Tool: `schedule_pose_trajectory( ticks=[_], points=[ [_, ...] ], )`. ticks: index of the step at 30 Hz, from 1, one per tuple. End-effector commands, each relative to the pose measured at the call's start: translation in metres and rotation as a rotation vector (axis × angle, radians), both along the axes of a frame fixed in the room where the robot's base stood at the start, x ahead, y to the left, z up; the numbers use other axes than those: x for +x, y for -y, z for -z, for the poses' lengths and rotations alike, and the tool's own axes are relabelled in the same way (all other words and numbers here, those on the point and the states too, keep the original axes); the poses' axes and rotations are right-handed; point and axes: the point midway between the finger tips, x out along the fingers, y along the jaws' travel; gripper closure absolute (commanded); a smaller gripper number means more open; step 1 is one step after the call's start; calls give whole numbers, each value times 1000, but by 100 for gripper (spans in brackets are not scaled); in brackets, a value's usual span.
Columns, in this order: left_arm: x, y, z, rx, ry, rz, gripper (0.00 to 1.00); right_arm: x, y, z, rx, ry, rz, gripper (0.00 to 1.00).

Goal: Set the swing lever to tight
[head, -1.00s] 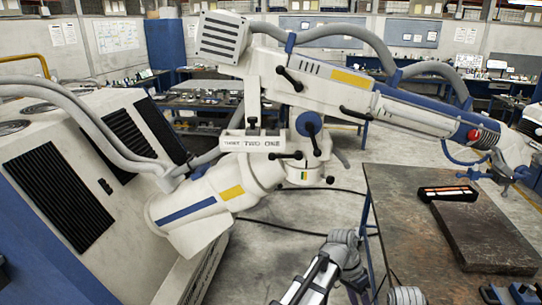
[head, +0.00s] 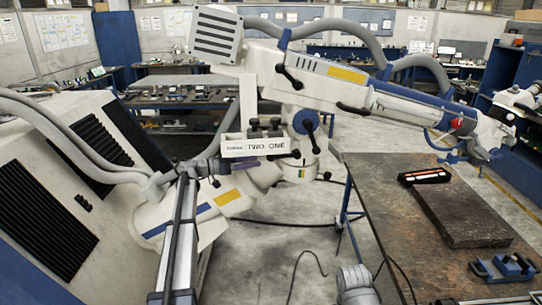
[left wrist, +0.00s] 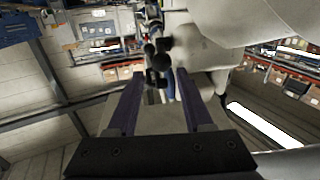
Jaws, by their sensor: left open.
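The white microscope arm (head: 345,85) has several black levers. One short black lever (head: 285,155) with a ball end sits at the joint just right of the "TWO ONE" plate. I cannot read any tight or loose mark, so I cannot tell which lever is the swing lever or how it is set. My left gripper (head: 246,161) is just left of this lever, under the plate, pointing right. In the left wrist view its two purple fingers (left wrist: 160,78) are open, with black knobs (left wrist: 158,58) ahead between the fingertips. They look apart from the fingers. My right gripper does not show.
Another black lever (head: 312,141) hangs from the blue round hub, and one (head: 325,176) is lower right. Grey hoses (head: 75,130) run at the left. A worktable (head: 385,215) with a dark slab (head: 465,215) and a blue clamp (head: 505,268) stands at the right.

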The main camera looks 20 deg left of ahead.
Motion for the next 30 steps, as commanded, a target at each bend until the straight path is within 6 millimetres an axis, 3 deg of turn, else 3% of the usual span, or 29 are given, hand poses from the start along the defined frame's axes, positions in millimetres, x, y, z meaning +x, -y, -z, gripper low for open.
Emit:
schedule_pose_trajectory(
  ticks=[8,21,30],
  points=[
    [4,0,-2,-2,14,-4,49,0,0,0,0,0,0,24],
    [47,62,-2,-3,12,-2,49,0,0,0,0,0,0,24],
    [66,90,-2,-3,12,-3,49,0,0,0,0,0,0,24]
  ],
)
